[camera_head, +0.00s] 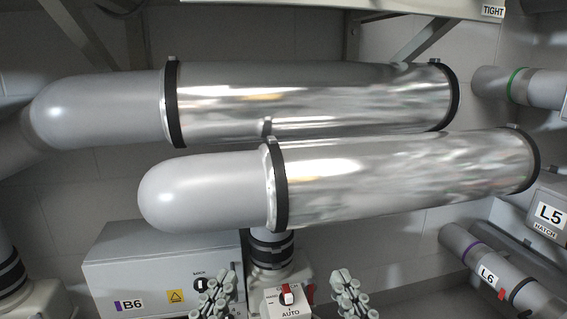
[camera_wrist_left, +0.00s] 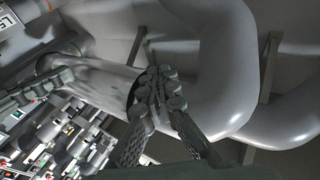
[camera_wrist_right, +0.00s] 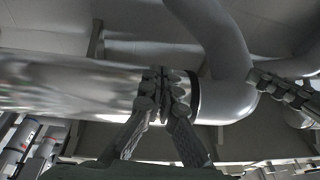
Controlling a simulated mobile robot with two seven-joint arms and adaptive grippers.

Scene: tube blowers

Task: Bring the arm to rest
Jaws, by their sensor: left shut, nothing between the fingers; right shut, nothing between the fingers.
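My left gripper (camera_head: 216,299) is at the bottom of the head view, in front of the grey B6 box (camera_head: 150,268). Its fingers are shut with nothing between them, and they also show in the left wrist view (camera_wrist_left: 160,88). My right gripper (camera_head: 346,292) is at the bottom, right of the AUTO switch box (camera_head: 290,300). It is shut and empty too, as the right wrist view (camera_wrist_right: 165,82) shows. Both grippers appear below the big pipes in the head view. The arms behind the fingers are out of the head view.
Two large shiny pipes, an upper one (camera_head: 320,98) and a lower one (camera_head: 400,178), cross the middle with grey elbows at left. Tube L6 (camera_head: 475,262) and hatch box L5 (camera_head: 548,215) are at right. A shelf (camera_head: 400,8) is above.

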